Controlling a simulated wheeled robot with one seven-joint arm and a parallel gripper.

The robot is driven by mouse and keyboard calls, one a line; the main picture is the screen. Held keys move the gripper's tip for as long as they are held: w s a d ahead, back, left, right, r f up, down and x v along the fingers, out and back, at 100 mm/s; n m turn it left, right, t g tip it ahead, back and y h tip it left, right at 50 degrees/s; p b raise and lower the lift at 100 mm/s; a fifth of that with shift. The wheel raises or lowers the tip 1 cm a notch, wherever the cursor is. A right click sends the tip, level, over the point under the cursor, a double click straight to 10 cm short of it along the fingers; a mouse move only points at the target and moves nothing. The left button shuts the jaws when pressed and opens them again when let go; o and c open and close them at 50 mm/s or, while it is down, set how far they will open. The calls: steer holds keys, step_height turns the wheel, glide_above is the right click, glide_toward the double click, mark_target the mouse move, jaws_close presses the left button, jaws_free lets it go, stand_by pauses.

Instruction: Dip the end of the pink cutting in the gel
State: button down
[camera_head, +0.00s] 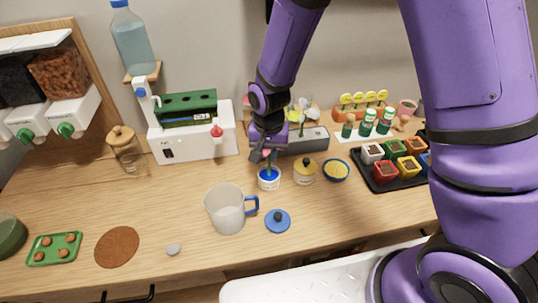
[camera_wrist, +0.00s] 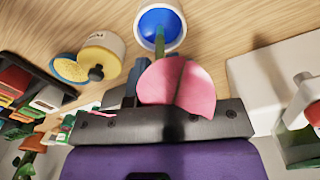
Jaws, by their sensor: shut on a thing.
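The pink cutting has a pink leaf (camera_wrist: 178,90) and a green stem, seen in the wrist view. My gripper (camera_head: 263,155) is shut on it and holds it stem down over the gel jar. The gel jar (camera_head: 268,183) is an open white pot with blue gel, and it also shows in the wrist view (camera_wrist: 147,41). The stem's lower end overlaps the blue gel in the wrist view. I cannot tell how deep it reaches. The fingertips are partly hidden behind the leaf. A blue lid (camera_head: 277,222) lies on the table in front of the jar.
A yellow lidded jar (camera_head: 305,173) and a blue-rimmed yellow dish (camera_head: 336,171) stand close right of the gel jar. A white machine (camera_head: 193,140) is behind left. A black tray (camera_head: 377,186) of pots is right.

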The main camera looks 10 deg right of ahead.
steer(key=shift+r, duration=2.9)
steer(key=shift+s, duration=0.1)
